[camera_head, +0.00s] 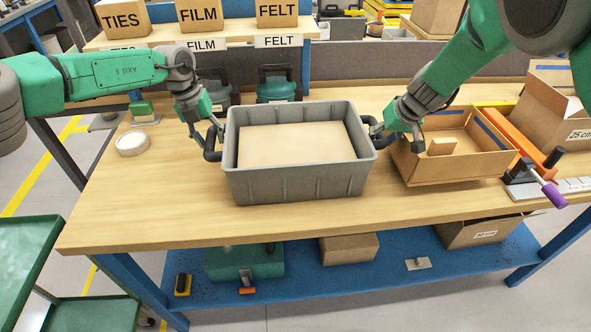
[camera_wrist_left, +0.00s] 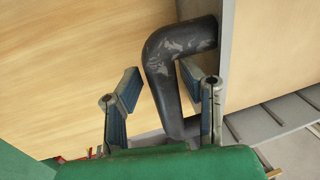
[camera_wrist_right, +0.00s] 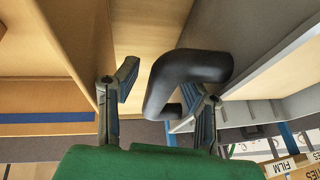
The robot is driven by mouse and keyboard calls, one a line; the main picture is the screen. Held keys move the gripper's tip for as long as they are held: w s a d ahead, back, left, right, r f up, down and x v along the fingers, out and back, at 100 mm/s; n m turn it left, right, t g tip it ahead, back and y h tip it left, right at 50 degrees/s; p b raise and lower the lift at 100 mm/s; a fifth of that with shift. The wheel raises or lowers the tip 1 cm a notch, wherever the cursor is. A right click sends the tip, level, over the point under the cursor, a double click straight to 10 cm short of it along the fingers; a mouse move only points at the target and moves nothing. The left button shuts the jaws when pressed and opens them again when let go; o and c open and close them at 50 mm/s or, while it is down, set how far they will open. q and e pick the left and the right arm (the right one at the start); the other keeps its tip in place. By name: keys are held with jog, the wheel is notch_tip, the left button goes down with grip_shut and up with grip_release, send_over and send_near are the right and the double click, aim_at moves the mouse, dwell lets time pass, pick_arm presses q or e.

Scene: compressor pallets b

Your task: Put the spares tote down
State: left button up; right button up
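The spares tote (camera_head: 300,183) is a grey open-topped bin with a flat tan surface inside. It appears to rest level on the wooden worktop, with a black bent handle at each end. My left gripper (camera_head: 208,135) is at its left handle. In the left wrist view, the left handle (camera_wrist_left: 168,60) passes between the parted fingers, with a gap on one side. My right gripper (camera_head: 393,130) is at the right handle. In the right wrist view, its fingers are also apart, with the right handle (camera_wrist_right: 190,70) partly hiding one finger.
An open cardboard box (camera_head: 455,168) stands close right of the tote. Orange tooling and a purple-handled tool (camera_head: 553,193) lie farther right. A tape roll (camera_head: 132,143) sits at the left. Dark green-topped containers (camera_head: 278,88) stand behind. The worktop's front left is clear.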

jog(key=shift+f, duration=0.1)
pick_arm(q)
jog(key=shift+w+r, duration=0.15)
jog(key=shift+r, duration=0.2)
pick_arm(e)
jog(key=shift+w+f, duration=0.1)
jog(key=shift+a, duration=0.15)
jog(key=shift+r, duration=0.5)
pick_arm(q)
notch_tip(320, 180, up, 11)
jog(key=a, duration=0.2)
jog(key=shift+s+a, duration=0.2)
jog(key=shift+s, duration=0.05)
pick_arm(e)
jog(key=v, duration=1.1)
jog(key=shift+f, duration=0.1)
